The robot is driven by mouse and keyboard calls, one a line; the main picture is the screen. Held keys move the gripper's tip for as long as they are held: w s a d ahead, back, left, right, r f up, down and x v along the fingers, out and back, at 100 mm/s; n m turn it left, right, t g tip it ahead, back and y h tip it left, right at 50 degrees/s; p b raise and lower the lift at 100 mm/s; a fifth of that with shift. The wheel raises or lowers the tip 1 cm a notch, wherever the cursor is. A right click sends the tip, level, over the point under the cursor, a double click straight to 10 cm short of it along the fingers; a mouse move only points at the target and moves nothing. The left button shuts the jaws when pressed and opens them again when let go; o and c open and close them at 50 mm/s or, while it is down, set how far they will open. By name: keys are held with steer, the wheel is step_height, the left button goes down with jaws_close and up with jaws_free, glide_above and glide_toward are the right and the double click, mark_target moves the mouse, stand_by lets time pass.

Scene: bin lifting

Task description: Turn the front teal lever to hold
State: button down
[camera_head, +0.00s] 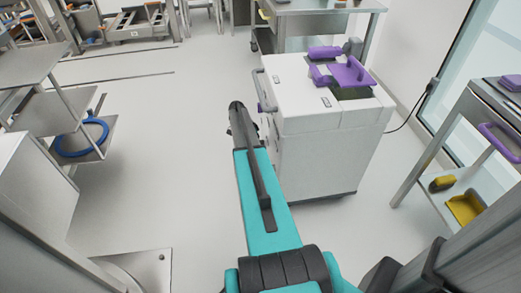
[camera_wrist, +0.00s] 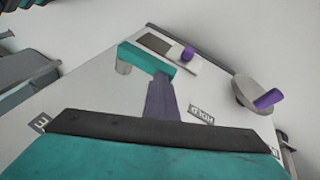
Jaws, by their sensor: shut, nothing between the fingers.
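The teal lever (camera_wrist: 142,58) shows in the upper middle of the wrist view, mounted on a pale panel (camera_wrist: 95,85). It slants down to the right, with a grey cylinder under its left end. A HOLD label (camera_wrist: 201,115) lies below and right of the lever. My gripper (camera_wrist: 161,78) is a narrow, shut, empty grey-purple piece rising from a dark bar. Its tip overlaps the lever's right end; I cannot tell whether they touch. In the head view, the lever and my fingertips cannot be made out.
A round knob with a purple handle (camera_wrist: 268,99) and a small purple knob (camera_wrist: 188,54) sit on the panel. In the head view, a white cabinet (camera_head: 320,155) stands right of my arm, a steel shelf (camera_head: 480,110) farther right. Open floor (camera_head: 150,140) lies left.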

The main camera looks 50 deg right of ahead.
steer(key=shift+w+d+f, duration=0.1)
steer(key=shift+d+f, duration=0.1)
steer(key=shift+f, duration=0.5)
steer(key=shift+r, duration=0.1)
steer(key=w+d+r, duration=0.1)
steer(key=w+r, duration=0.6)
steer(key=r, duration=0.1)
steer(key=shift+d, duration=0.4)
steer(key=b, duration=0.2)
steer(key=w+b, duration=0.1)
steer(key=b, duration=0.2)
steer(key=shift+w+d+r, duration=0.2)
steer(key=shift+w+r, duration=0.05)
steer(key=shift+r, duration=0.15)
steer(key=shift+w+r+b, duration=0.1)
steer(key=shift+r+b, duration=0.15)
steer(key=shift+b, duration=0.35)
